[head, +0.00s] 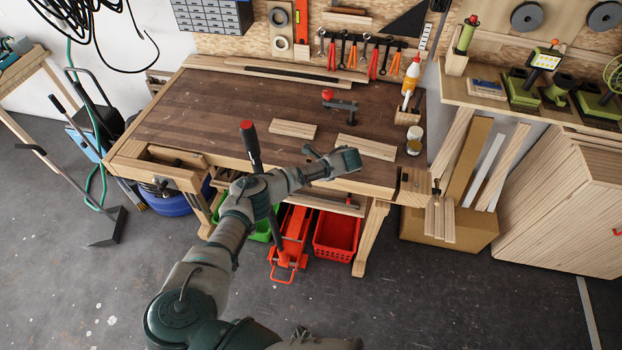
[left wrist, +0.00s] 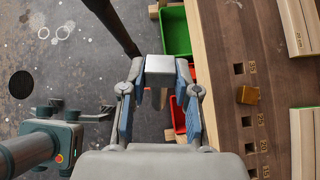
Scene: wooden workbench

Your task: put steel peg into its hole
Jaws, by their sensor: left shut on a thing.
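My left gripper (head: 322,162) is at the bench's front edge in the head view. In the left wrist view the left gripper (left wrist: 161,100) is shut on the steel peg (left wrist: 160,65), whose bright square end shows between the fingers. The peg appears beside the bench edge, over the floor and crates, not over the holes. A row of square holes runs along the bench top, including an empty hole (left wrist: 238,68) and another empty hole (left wrist: 246,121). A brass-coloured peg (left wrist: 247,95) stands between these two. The steel peg cannot be made out in the head view.
Below are a red crate (head: 337,232) and a green crate (left wrist: 175,32). A red-tipped dark handle (head: 250,145) rises beside my left arm.

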